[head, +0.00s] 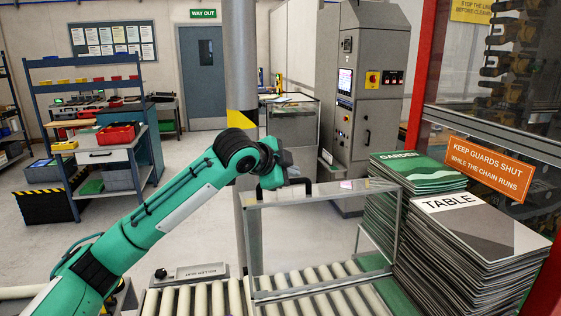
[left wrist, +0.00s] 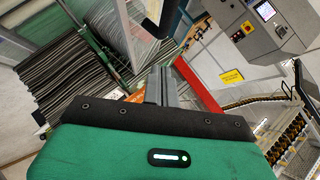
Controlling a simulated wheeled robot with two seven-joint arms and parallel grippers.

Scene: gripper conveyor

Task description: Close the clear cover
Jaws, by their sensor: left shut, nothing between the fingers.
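The clear cover (head: 322,238) is a see-through panel in a grey metal frame. In the head view it stands steeply above the conveyor rollers (head: 205,299), with a black handle on its top edge. My left gripper (head: 273,180) is at the top left of the cover, next to the handle; I cannot tell whether it touches. In the left wrist view the fingers of my left gripper (left wrist: 161,86) are together with nothing between them. A clear framed panel (left wrist: 140,30) shows just beyond them. My right gripper is in neither view.
Tall magazine stacks, GARDEN (head: 418,172) and TABLE (head: 480,225), stand right of the cover. A red-framed guard with an orange sign (head: 487,168) is at far right. A grey post (head: 240,60) rises behind my left arm. A control cabinet (head: 365,100) stands behind.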

